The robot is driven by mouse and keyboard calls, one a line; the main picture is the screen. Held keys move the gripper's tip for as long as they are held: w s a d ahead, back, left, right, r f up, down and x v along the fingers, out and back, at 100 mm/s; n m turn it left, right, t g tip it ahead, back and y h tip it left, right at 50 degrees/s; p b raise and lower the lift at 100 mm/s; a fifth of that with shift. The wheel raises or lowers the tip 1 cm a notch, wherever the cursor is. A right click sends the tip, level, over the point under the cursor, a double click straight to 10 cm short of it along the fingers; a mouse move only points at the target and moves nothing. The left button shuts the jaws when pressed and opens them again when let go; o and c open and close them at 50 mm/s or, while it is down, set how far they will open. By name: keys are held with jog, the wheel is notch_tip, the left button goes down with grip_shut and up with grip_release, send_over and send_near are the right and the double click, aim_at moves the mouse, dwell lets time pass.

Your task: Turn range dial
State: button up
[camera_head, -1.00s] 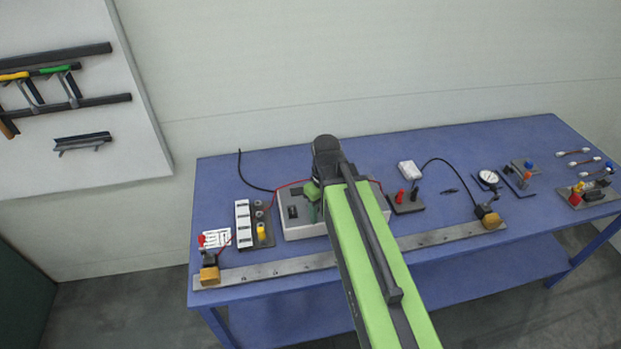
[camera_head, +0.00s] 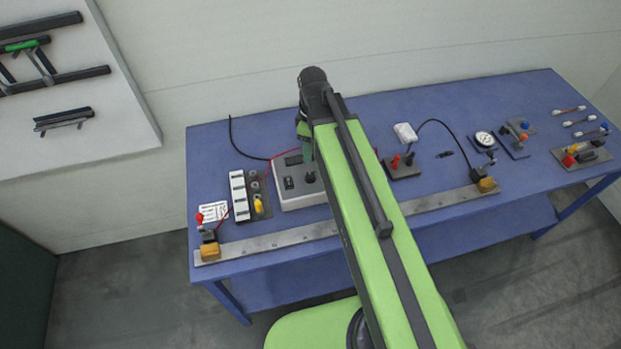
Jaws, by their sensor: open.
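The grey instrument box (camera_head: 300,198) sits on the blue bench, partly hidden by my arm. A small dark round knob (camera_head: 310,177), which looks like the range dial, shows on its top face. Its pointer setting is too small to read. My gripper (camera_head: 306,158) hangs beneath the end of my green arm, just behind and above the knob in the picture. It is open and appears empty. The fingers are small and partly hidden, and I cannot tell how far they are above the box.
A long metal bar (camera_head: 280,237) with clamped end blocks runs along the bench front. A block with white cells (camera_head: 239,195) stands left of the box. A red-and-black terminal block (camera_head: 402,167) and a round gauge (camera_head: 484,139) are to the right. Red and black wires cross the bench.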

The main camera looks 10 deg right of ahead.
aim_at(310, 175)
jog(key=f+b, duration=0.3)
jog(key=f, duration=0.1)
jog(key=f+b, duration=0.7)
jog(key=f, duration=0.1)
jog(key=shift+s+a+f+b, duration=0.15)
jog(key=shift+s+b, duration=0.1)
jog(key=shift+b, duration=0.1)
grip_shut()
